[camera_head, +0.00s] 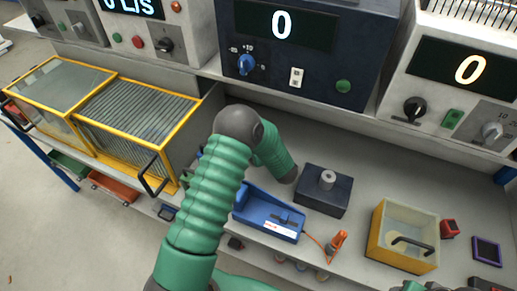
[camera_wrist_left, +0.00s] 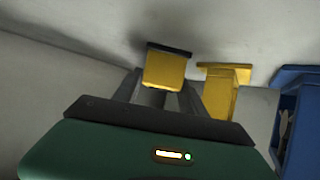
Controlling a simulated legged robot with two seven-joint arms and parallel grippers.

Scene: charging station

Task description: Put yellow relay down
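In the left wrist view a yellow relay (camera_wrist_left: 165,70) with a dark edge on its far end sits between the two fingers of my left gripper (camera_wrist_left: 160,88). The fingers lie against its sides and appear shut on it. A second yellow block (camera_wrist_left: 222,92) with a flat yellow end stands just right of it, apart from the gripper. In the head view my green left arm bends over the bench, and its gripper and the relay are hidden behind it. I cannot tell whether the relay touches the surface. My right gripper is not clearly in view.
A blue device (camera_head: 268,212) lies right of my arm, with a dark block (camera_head: 322,190) behind it. A yellow-framed box (camera_head: 404,236) stands farther right. Yellow-framed bins (camera_head: 137,112) are left. Consoles (camera_head: 300,45) line the back. A blue edge (camera_wrist_left: 298,75) is close in the wrist view.

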